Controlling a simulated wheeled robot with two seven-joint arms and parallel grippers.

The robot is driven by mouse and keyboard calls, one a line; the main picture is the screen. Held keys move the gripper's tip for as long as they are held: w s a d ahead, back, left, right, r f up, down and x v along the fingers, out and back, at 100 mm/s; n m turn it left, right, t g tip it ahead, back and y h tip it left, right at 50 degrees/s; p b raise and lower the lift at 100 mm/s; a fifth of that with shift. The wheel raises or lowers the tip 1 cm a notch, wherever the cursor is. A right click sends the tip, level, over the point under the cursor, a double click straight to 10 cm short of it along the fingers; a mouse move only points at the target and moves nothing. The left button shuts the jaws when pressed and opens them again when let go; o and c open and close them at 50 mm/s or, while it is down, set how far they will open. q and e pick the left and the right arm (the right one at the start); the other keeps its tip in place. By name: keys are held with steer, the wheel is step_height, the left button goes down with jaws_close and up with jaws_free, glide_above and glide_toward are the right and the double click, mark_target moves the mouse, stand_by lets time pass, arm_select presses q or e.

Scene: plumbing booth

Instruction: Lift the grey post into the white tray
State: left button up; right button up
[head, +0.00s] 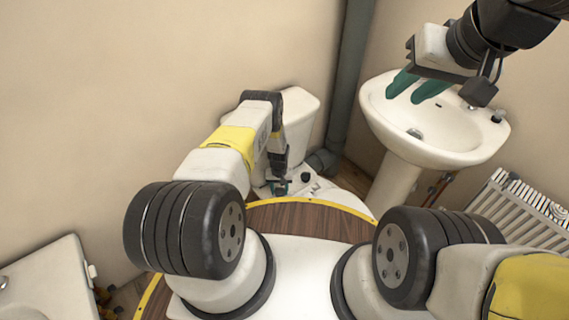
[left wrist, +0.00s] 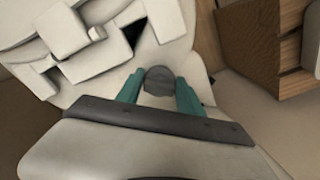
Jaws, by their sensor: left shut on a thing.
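My left gripper (head: 280,187) reaches down beyond the round wooden table edge, over a white surface with white blocky parts. In the left wrist view, its teal fingers (left wrist: 160,88) are shut on a grey round-ended piece, which I take to be the grey post (left wrist: 159,79). The post's lower part is hidden, and I cannot tell whether it touches the white surface. The white blocky object (left wrist: 85,45) lies just beyond the fingers; I cannot tell for sure whether it is the white tray. My right gripper (head: 404,97) is open and empty, raised in front of the sink.
A white sink (head: 440,135) stands at the right, with a radiator (head: 520,215) below it. A grey pipe (head: 348,90) runs down the corner. A white cistern-like body (head: 300,120) is behind my left arm. A wooden drawer unit (left wrist: 262,45) shows in the left wrist view.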

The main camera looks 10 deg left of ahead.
arm_select(q)
steer(key=shift+r, duration=0.2)
steer(key=shift+r, duration=1.25)
steer(key=shift+r, duration=0.15)
steer(key=shift+r, duration=0.4)
steer(key=s+d+r, duration=0.4)
steer(key=r, duration=0.1)
steer(key=shift+d, duration=0.15)
stand_by(0.4)
steer(key=shift+s, duration=0.1)
